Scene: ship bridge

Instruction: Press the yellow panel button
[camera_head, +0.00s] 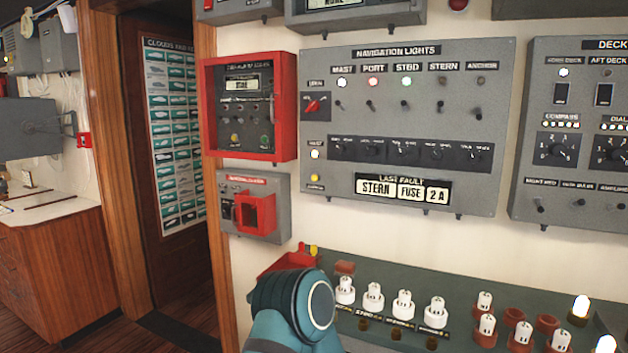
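A small yellow button (314,178) is at the lower left of the grey navigation lights panel (470,190), below a lit white lamp (315,154). Another small yellow round part (235,138) shows in the red-framed box (249,62) to the left, beside a green one (265,141). I cannot tell whether that part is a button or a lamp. A teal link of one of my arms rises at the bottom centre, below the panel. Neither gripper is in view.
A grey box with a red guard (257,213) hangs below the red-framed box. A dark green bench (385,282) with several white plugs runs along the lower right. Another grey panel (530,110) is at the right. A doorway and a wooden cabinet (65,265) are at the left.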

